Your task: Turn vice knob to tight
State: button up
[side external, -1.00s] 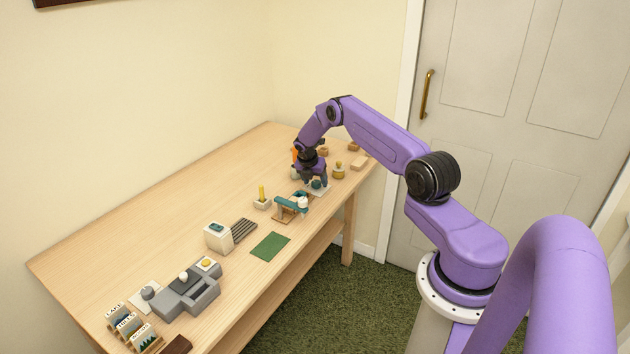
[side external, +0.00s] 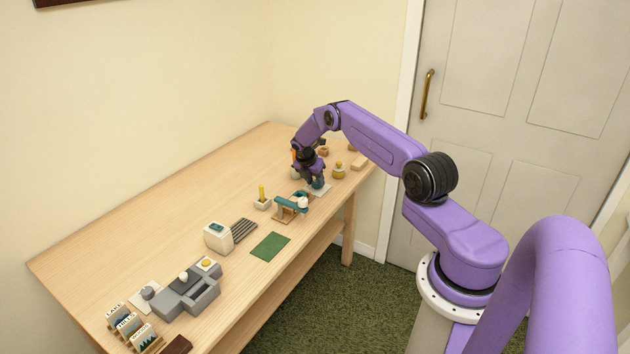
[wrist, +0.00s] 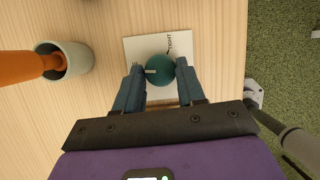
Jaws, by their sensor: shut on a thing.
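The teal round knob (wrist: 160,72) sits on a white plate (wrist: 150,48) on the table. Its pale pointer mark faces left in the wrist view, away from the TIGHT label (wrist: 178,42) at the plate's upper right. Another marking at the plate's left is mostly hidden by a finger. My gripper (wrist: 160,66) is shut on the knob, with one blue finger on each side. In the side view my gripper (side external: 316,184) is low over the plate, and the fingers and knob are too small to tell apart well.
A pale cup (wrist: 72,58) with an orange handle stands left of the plate in the wrist view. In the side view, a teal-and-wood device (side external: 291,206) and a yellow-topped item (side external: 339,171) stand close by. The table's edge is near the plate.

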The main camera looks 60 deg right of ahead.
jog(key=shift+w+m+g, duration=0.15)
jog(key=shift+m+g, duration=0.45)
jog(key=shift+m, duration=1)
jog(key=shift+m+g+y, duration=0.3)
jog(key=shift+m, duration=0.3)
jog(key=o, duration=1)
jog(key=shift+o, duration=0.2)
jog(key=shift+r, duration=0.15)
jog(key=v, duration=1.7)
jog(key=shift+a, duration=0.1)
